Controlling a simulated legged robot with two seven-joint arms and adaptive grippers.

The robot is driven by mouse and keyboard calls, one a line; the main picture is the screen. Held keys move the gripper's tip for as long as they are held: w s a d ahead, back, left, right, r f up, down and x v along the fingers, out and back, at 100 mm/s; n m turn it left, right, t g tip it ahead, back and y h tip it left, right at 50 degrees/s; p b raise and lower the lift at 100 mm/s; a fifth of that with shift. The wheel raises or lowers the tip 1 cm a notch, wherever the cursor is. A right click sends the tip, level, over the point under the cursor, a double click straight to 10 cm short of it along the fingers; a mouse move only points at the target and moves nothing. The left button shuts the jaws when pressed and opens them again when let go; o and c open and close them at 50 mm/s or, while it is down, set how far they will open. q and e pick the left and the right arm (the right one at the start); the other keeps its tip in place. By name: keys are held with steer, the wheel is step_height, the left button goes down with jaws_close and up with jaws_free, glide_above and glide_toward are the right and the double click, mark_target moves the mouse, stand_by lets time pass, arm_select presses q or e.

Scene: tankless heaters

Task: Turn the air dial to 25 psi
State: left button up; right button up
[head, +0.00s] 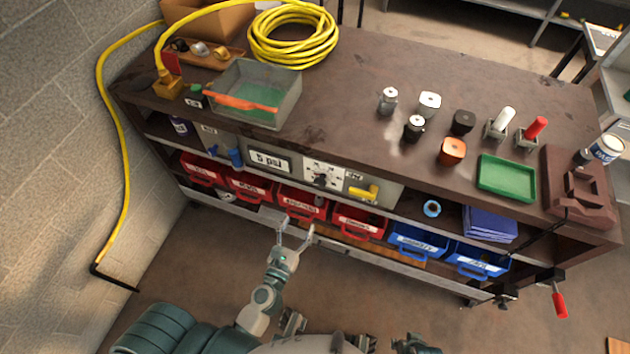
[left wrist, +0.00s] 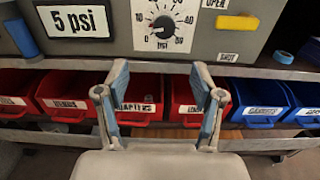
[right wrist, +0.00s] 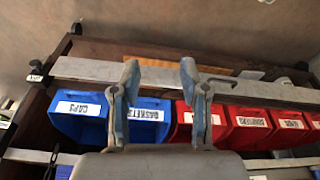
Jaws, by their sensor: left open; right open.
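The air dial (head: 322,177) is a black knob on a white scale, set in a grey panel under the benchtop. It also shows at the top of the left wrist view (left wrist: 163,25). The sign left of it reads "5 psi" (head: 268,161). My left gripper (head: 296,231) is open and empty, in front of the shelf, below and slightly left of the dial in the head view. In the left wrist view its fingers stand below the dial, apart from it. My right gripper (right wrist: 159,80) is open and empty in the right wrist view, facing the bins.
A yellow handle (head: 363,192) sits right of the dial and a blue handle (head: 236,157) left of the sign. Red bins (head: 302,203) and blue bins (head: 417,242) line the shelf below. A clamp with a red handle (head: 559,302) hangs at the right.

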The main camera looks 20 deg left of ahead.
arm_select(q)
steer(key=p, duration=0.2)
glide_toward(319, 185)
steer(key=w, duration=0.5)
steer(key=w+d, duration=0.1)
steer(key=w, duration=0.2)
steer(key=shift+r, duration=0.15)
steer(key=shift+w+a, duration=0.15)
steer(key=shift+w, duration=0.35)
steer(key=shift+w+a, duration=0.15)
steer(key=shift+w, duration=0.4)
steer(key=shift+w+a, duration=0.35)
steer(key=shift+w, duration=0.05)
steer(key=shift+d, duration=0.4)
steer(key=c, duration=0.4)
steer(key=shift+d, duration=0.15)
steer(key=c, duration=0.7)
steer(key=shift+c, duration=0.2)
arm_select(e)
steer(key=x, duration=0.5)
steer(key=shift+s+d+f, duration=0.25)
steer(key=shift+f, duration=0.2)
